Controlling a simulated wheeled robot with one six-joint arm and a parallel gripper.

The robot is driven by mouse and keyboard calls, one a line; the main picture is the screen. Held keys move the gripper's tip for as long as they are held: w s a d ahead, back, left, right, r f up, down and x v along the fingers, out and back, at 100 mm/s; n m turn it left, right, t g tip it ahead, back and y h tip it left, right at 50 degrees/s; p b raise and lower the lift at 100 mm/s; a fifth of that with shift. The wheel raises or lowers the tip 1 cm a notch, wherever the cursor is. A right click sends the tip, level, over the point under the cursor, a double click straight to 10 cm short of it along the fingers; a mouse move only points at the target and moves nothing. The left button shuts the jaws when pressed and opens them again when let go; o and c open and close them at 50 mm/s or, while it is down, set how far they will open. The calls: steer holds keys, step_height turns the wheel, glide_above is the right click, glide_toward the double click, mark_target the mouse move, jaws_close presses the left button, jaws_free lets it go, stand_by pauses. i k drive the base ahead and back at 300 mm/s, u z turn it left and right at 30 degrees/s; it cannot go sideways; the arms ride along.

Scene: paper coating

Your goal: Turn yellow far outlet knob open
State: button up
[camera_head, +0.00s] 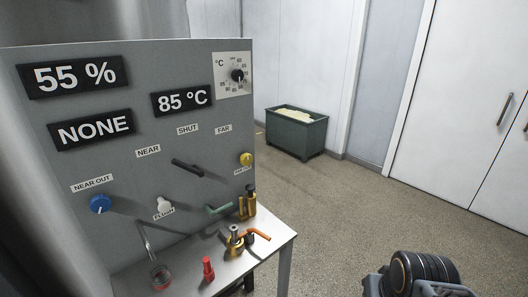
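The yellow far outlet knob (246,159) sits on the right edge of the upright grey panel (200,120), just above a small label that appears to read FAR OUT. Its turn position is too small to tell. A black part of my arm shows at the bottom right, well apart from the panel. My gripper's fingers are not in view.
A blue NEAR OUT knob (100,204), white FLUSH knob (163,205) and black lever (187,168) are on the panel. Brass fittings (235,238) and a red bottle (207,268) crowd the table (272,246). A green bin (297,134) stands behind. The right floor is clear.

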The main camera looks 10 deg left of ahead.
mark_target(246, 160)
steer(key=u, duration=0.45)
steer(key=i, duration=0.85)
steer(key=u, duration=0.7)
